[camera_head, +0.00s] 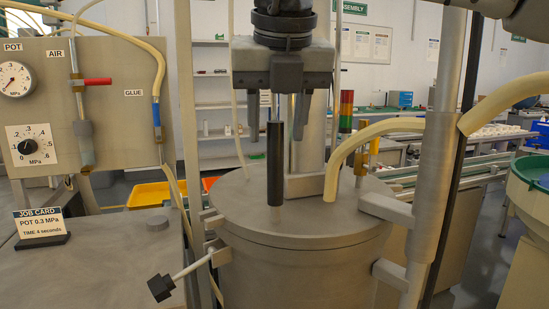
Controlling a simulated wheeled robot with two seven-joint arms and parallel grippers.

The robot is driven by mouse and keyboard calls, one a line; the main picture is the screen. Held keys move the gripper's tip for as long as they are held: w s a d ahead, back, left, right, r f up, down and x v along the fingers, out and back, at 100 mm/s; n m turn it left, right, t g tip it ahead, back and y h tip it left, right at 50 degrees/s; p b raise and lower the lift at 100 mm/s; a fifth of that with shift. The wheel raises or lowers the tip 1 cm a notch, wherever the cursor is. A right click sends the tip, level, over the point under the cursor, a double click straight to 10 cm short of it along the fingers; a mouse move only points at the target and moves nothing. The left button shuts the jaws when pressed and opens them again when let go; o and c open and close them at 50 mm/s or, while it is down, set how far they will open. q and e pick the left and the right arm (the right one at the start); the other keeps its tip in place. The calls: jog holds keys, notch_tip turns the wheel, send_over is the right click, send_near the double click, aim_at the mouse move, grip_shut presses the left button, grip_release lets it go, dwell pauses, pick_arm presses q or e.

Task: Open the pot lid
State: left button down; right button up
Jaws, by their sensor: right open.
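The pot (300,275) is a grey metal cylinder at the centre front. Its flat round lid (235,212) lies on top of it. A black upright handle (274,175) stands on the lid. My right gripper (275,135) points down above the lid, open. The top of the handle appears between its two fingertips, with a gap on each side. I cannot tell whether they line up in depth. A clamp lever with a black knob (161,287) sticks out at the pot's left side, tilted down. My left gripper is not in view.
A panel (110,60) with a pot gauge, a dial and a red-handled valve (97,82) stands left. A job card (40,225) reads 0.3 MPa, 4 seconds. A tan hose (360,135) meets the lid. A metal post (431,200) stands right of the pot.

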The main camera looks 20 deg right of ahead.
aim_at(275, 152)
jog(key=x, duration=0.5)
jog(key=shift+f, duration=0.1)
grip_shut()
